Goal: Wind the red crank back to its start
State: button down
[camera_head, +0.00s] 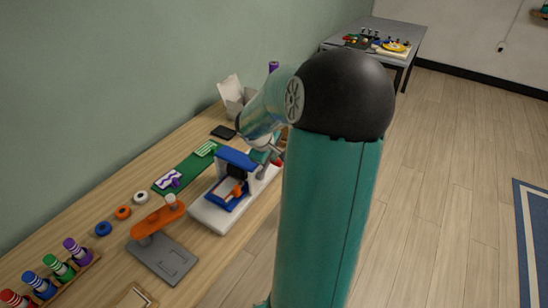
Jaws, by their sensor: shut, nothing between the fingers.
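A blue and white machine (213,213) with a white base stands on the wooden bench. A blue frame (237,158) bridges over its blue bed, which holds an orange piece (238,189). A small red part (279,163), likely the crank's knob, shows at the machine's right side. My gripper (266,168) is beside the machine's right end, close to the red part. It is small and partly hidden, and looks shut and empty. I cannot tell whether it touches the crank. My arm hides what lies to the right of the red part.
An orange and grey press (160,218) stands left of the machine.

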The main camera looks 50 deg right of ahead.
jog(key=shift+x, duration=0.95)
jog(key=shift+d+f+y, duration=0.15)
jog(key=shift+d+y, duration=0.15)
jog(key=shift+y, duration=0.2)
jog(key=shift+w+d+f+y, duration=0.1)
jog(key=shift+d+f+y, duration=0.25)
jog(key=shift+y, duration=0.35)
jog(key=shift+w+d+f+y, duration=0.1)
jog(key=shift+d+f+y, duration=0.3)
jog(key=shift+y, duration=0.3)
jog(key=f+y, duration=0.2)
jog(key=y, duration=0.1)
jog(key=d+f+g+y, duration=0.1)
jog(key=f+y, duration=0.1)
jog(key=y, duration=0.1)
jog(key=d+f+y, duration=0.1)
jog(key=f+y, duration=0.1)
jog(key=y, duration=0.2)
jog(key=shift+d+f, duration=0.15)
jog(key=shift+f, duration=0.4)
